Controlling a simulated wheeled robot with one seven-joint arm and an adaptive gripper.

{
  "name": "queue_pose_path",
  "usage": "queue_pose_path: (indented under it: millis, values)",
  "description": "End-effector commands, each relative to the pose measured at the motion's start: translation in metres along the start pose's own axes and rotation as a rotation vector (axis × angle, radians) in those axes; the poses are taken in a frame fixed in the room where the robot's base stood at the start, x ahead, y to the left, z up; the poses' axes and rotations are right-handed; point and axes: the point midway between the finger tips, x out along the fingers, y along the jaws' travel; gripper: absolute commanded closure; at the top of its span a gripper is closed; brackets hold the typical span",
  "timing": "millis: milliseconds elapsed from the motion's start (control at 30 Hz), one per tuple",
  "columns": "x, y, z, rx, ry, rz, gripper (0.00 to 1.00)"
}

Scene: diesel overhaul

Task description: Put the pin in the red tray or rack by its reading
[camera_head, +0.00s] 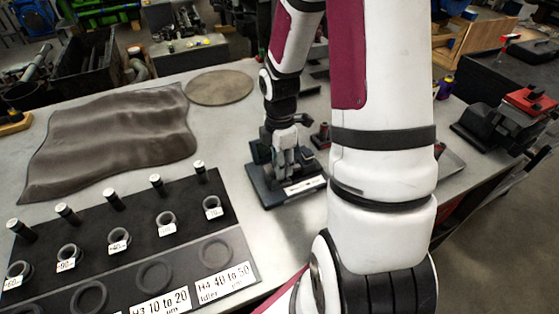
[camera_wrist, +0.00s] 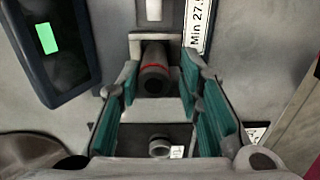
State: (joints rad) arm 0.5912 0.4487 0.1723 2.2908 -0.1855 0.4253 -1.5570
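My gripper (camera_head: 287,162) points down over a dark stand (camera_head: 262,183) with a white label on its front edge. In the wrist view its teal finger pads (camera_wrist: 157,105) are apart, with visible gaps and nothing clamped. A dark hollow cylinder with a red ring (camera_wrist: 153,78) stands in a fixture just beyond and between the fingertips; I cannot tell whether it is the pin. A label there reads "Min 27." and is cut off. A dark device with a blank green screen (camera_wrist: 47,38) is at the left; no reading is legible. No red tray is clearly visible.
A black rack (camera_head: 190,240) with several labelled rings and white-topped pegs lies front left. A dark cloth (camera_head: 112,140) and a round mat (camera_head: 220,88) lie behind. A red-topped black object (camera_head: 530,98) is far right. My arm hides the bench's middle right.

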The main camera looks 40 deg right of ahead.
Motion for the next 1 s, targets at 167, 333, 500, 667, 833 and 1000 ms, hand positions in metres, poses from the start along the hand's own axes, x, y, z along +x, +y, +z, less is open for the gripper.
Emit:
queue_pose_path:
  millis: [167, 333, 500, 667, 833, 1000]
  values:
    - [0.0, 0.005, 0.0, 0.001, 0.0, 0.012, 1.0]
    - [-0.002, 0.004, 0.0, 0.0, 0.0, 0.011, 1.0]
    - [-0.01, 0.004, 0.0, 0.0, 0.0, 0.013, 1.0]
    - [-0.018, 0.003, 0.0, -0.001, 0.0, 0.012, 1.0]
    - [-0.025, 0.003, 0.0, 0.0, 0.0, 0.012, 1.0]
    - [-0.033, 0.003, 0.0, 0.001, 0.0, 0.012, 1.0]
